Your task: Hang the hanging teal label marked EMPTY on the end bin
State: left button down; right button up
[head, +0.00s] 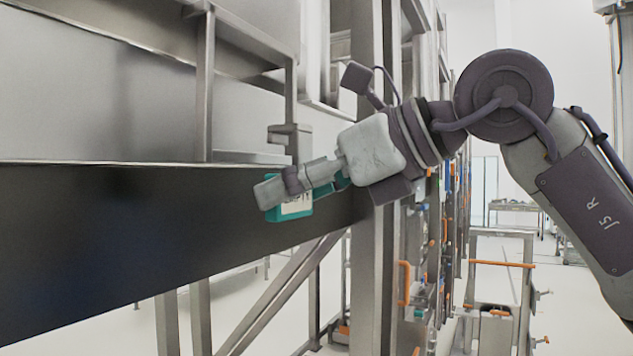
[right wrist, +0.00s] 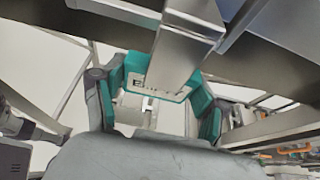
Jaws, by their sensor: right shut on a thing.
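The teal label (head: 291,209) is in my right gripper (head: 287,188), with its pale printed face partly covered by the fingers in the head view. In the right wrist view the label (right wrist: 142,68) sits between the two fingers, and its lettering is partly hidden by a metal bar crossing in front. I cannot tell whether the bar touches the label. My right gripper is shut on the label, close to the long dark panel (head: 130,225) in the head view. I cannot tell which part is the end bin. My left gripper is out of view.
A grey metal bracket (head: 291,140) hangs just above my right gripper. A steel upright (head: 366,260) stands right beside it. Racks with orange handles (head: 405,283) line the aisle behind, and a metal cart (head: 497,290) stands lower right. Pale floor shows beneath the panel.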

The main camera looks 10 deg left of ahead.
jog(key=x, duration=0.3)
jog(key=shift+w+a+f, duration=0.15)
jog(key=shift+a+f, duration=0.05)
jog(key=shift+a, duration=0.1)
dwell(0.5)
jog(key=o, duration=1.1)
